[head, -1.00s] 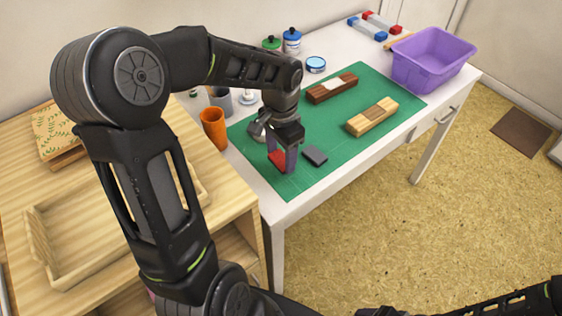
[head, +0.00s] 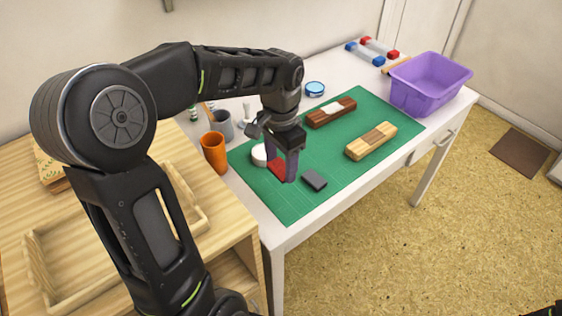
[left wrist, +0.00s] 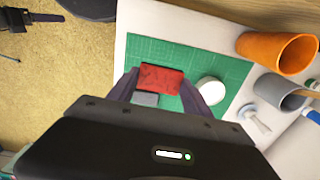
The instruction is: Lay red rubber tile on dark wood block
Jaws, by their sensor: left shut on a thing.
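The red rubber tile (head: 277,168) is a thin red piece between the fingers of my left gripper (head: 281,166). In the left wrist view the red tile (left wrist: 158,80) spans between the two purple-grey fingers, and the gripper (left wrist: 160,88) is shut on it. It is over the near left part of the green mat, apparently a little above it. The dark wood block (head: 320,119) lies farther back on the mat, with a whitish patch on its top. It is apart from the gripper, to its upper right.
A dark grey tile (head: 314,179) lies just right of the gripper. A light wood block (head: 362,148) with a brown middle lies at the right of the green mat (head: 335,160). An orange cup (head: 214,152), grey cup (head: 221,125) and white round thing (head: 258,156) are at left. A purple bin (head: 430,85) stands at the back right.

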